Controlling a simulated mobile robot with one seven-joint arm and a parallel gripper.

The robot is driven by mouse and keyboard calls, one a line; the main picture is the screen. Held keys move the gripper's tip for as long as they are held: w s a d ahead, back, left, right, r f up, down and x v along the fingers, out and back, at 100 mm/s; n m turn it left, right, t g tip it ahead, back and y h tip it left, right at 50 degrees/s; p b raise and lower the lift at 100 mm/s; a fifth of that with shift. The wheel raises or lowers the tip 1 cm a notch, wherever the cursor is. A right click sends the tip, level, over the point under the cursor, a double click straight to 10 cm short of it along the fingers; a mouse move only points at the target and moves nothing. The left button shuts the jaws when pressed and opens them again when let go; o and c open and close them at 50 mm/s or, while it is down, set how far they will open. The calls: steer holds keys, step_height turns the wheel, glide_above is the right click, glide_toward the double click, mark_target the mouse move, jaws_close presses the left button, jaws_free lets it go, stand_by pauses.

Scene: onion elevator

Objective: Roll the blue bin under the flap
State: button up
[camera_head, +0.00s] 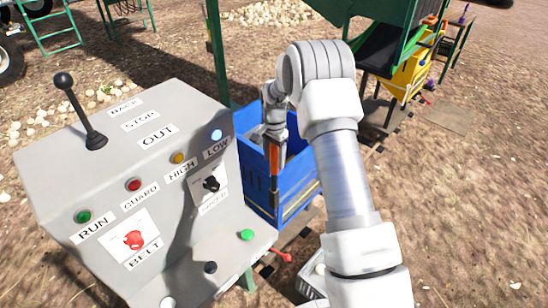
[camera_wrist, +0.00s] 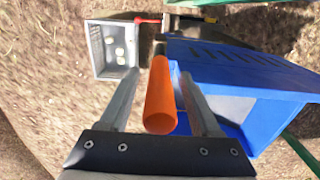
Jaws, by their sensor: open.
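The blue bin (camera_head: 300,190) stands just right of the control panel, partly hidden behind my arm. It fills the right of the wrist view (camera_wrist: 215,72), with a slotted side. My gripper (camera_head: 272,178) is over the bin's near left side in the head view. An orange cylindrical grip (camera_wrist: 160,100) with a dark far end lies between my two spread fingers, with gaps on both sides. It shows upright in the head view (camera_head: 274,158); what it is fixed to is unclear. A dark sloping panel (camera_head: 380,48) hangs on the green frame at the back; whether it is the flap is unclear.
A grey control panel (camera_head: 150,170) with buttons and a lever (camera_head: 80,112) stands close left. A yellow bin (camera_head: 412,75) is under the green frame. A grey crate with pale onions (camera_wrist: 96,52) and a red handle (camera_wrist: 147,20) are near. Open dirt lies right.

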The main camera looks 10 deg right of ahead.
steer(key=shift+c, duration=0.3)
jaws_close()
stand_by(1.1)
